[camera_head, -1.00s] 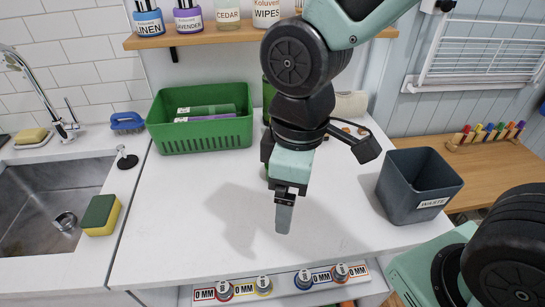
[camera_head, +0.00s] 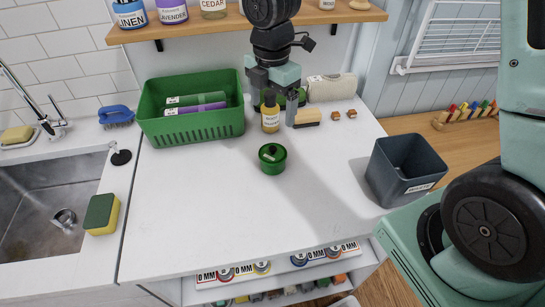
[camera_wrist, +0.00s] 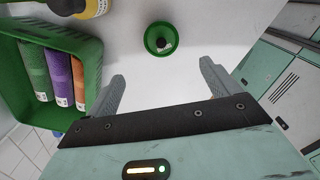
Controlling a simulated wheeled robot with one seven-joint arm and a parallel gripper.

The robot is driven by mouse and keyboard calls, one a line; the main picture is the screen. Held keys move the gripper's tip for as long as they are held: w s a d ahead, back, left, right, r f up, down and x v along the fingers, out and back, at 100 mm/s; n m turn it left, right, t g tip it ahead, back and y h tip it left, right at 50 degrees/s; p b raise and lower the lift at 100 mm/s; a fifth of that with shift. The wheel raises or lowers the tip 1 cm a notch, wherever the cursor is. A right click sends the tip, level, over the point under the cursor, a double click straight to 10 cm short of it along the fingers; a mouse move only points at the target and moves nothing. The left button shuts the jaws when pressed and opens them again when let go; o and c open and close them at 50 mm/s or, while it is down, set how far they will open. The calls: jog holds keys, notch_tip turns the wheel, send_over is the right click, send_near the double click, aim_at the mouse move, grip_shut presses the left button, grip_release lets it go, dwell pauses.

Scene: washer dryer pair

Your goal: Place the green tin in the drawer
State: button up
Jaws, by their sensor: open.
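A green basket (camera_head: 196,130) with rolled items stands left of my gripper. A yellow bottle (camera_head: 270,119), a brush (camera_head: 306,117) and small brown blocks stand near it. A waste bin (camera_head: 405,170) is at the right, a sink (camera_head: 50,205) at the left. The counter's front middle is clear.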

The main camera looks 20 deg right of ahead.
aim_at(272, 148)
notch_tip(272, 148, down, 12)
jog(key=shift+p, duration=1)
jog(key=f+p, duration=0.2)
jog(key=f, duration=0.2)
jog(key=shift+s, duration=0.2)
jog(key=shift+w+f, duration=0.1)
jog(key=shift+f, duration=0.55)
jog(key=shift+c, duration=0.3)
jog(key=c, duration=1)
jog(key=shift+r, duration=0.1)
